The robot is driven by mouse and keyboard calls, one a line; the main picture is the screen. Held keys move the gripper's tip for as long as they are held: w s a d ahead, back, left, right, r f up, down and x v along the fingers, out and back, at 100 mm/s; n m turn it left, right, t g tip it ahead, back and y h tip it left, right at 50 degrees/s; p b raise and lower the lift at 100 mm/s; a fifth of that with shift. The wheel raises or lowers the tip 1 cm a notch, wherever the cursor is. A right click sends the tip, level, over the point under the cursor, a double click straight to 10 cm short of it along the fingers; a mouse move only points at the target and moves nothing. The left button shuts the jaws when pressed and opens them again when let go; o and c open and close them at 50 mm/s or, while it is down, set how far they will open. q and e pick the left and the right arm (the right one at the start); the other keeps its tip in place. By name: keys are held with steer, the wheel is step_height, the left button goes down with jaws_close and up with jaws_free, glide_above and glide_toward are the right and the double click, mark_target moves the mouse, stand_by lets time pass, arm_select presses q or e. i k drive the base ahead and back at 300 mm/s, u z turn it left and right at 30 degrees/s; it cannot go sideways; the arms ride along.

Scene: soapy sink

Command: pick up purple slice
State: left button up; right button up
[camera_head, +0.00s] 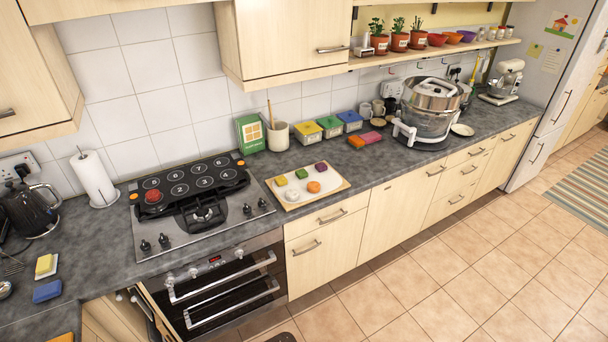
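A small purple slice (320,166) lies near the back right corner of a white board with a wooden rim (290,208) on the counter, right of the stove. Neither of my grippers shows in the head view.
The stove (165,262) with a black numbered pad and red button is left of the board. Behind the board stand a green box (250,134), a cream crock (278,136) and several lidded tubs (330,126). A large glass-and-steel pot (428,105) stands farther right.

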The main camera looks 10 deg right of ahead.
mark_target(321, 166)
steer(key=z, duration=0.85)
steer(key=i, duration=2)
steer(key=u, duration=0.6)
